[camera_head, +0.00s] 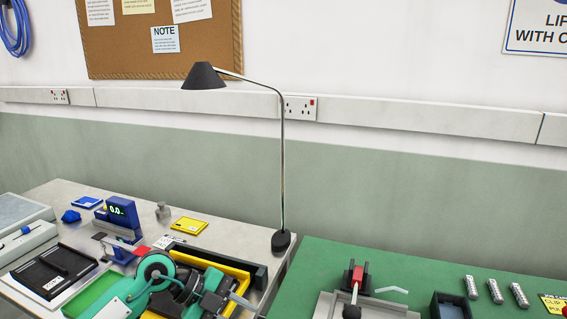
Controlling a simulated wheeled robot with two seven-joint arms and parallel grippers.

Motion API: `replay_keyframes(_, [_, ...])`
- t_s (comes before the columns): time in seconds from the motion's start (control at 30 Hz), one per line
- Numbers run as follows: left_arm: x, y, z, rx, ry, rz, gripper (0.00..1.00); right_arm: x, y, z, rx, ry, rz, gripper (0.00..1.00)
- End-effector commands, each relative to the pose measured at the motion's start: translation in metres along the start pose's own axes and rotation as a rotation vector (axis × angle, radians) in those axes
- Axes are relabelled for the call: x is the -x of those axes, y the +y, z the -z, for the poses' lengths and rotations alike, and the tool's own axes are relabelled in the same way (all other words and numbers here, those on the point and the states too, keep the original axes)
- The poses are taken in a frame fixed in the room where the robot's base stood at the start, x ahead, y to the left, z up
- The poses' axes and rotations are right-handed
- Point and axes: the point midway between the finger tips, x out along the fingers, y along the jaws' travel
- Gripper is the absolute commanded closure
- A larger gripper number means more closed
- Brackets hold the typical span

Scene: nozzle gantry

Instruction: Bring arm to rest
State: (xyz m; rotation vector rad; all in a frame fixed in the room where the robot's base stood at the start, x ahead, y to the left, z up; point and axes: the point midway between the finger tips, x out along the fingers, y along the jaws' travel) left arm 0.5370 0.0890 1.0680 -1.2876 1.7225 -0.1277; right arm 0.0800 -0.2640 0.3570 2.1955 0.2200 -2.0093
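My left arm comes in low at the left with teal and black links. Its gripper (222,293) is at the bottom of the picture, over or in front of a yellow-edged black tray (236,270) on the light bench. Grey finger parts show there, but the dark parts around them blend together, so I cannot tell whether they are apart or closed. I see nothing clearly held. My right gripper is not in view.
A black desk lamp (204,77) stands at the back between the light bench and a green-topped bench (316,262). A blue scale (120,212), black tray (52,270) and yellow box (189,226) are at left. A clamp fixture (357,276) and several metal cylinders (495,291) are at right.

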Motion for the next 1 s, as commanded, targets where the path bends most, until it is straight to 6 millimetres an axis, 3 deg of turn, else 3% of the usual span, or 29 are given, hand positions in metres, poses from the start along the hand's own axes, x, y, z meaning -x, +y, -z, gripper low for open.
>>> replay_keyframes(0.07, [-0.014,-0.011,0.03,-0.036,0.135,0.152,0.69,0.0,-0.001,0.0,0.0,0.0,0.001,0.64])
replay_keyframes(0.2, [-0.013,-0.035,0.071,-0.055,0.31,0.453,0.69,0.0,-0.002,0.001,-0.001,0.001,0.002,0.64])
replay_keyframes(0.3, [0.001,-0.051,0.088,-0.027,0.386,0.678,0.69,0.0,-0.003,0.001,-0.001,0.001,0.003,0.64])
replay_keyframes(0.43, [0.027,-0.063,0.092,0.062,0.423,0.966,0.69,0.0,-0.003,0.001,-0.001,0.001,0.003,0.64])
replay_keyframes(0.57, [0.056,-0.063,0.075,0.208,0.385,1.231,0.69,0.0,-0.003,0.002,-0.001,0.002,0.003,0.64])
replay_keyframes(0.73, [0.084,-0.038,0.031,0.473,0.23,1.496,0.69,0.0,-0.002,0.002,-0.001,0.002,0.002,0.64])
replay_keyframes(0.87, [0.092,0.003,-0.008,0.72,0.045,1.61,0.69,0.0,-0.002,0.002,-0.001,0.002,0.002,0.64])
replay_keyframes(1.0, [0.084,0.065,-0.043,1.007,-0.191,1.621,0.69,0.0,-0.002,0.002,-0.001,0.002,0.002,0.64])
